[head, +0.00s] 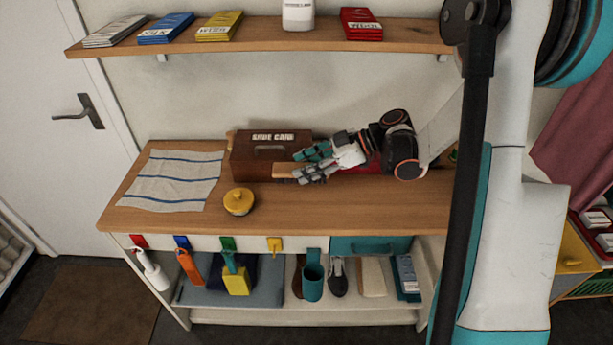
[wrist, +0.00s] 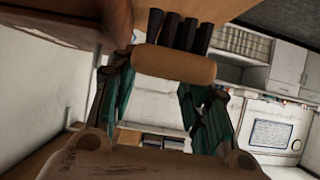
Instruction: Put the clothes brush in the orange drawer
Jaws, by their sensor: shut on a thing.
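My gripper (head: 309,165) is above the wooden bench top, in front of the brown shoe care box. It is shut on the clothes brush (head: 284,171), whose light wooden end sticks out to the left of the fingers. In the wrist view the brush (wrist: 172,64) lies across between the green fingers, with dark bristle tufts beside it. A yellow-orange drawer front (head: 572,252) with a small knob shows at the far right, partly hidden by my arm; it may be the orange drawer. Whether it is open is unclear.
The shoe care box (head: 250,166) stands close behind my gripper. A yellow round tin (head: 239,202) and a striped cloth (head: 178,181) lie on the bench (head: 350,212). A shelf (head: 270,38) hangs above. A teal drawer (head: 370,245) is under the bench. The bench's front right is clear.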

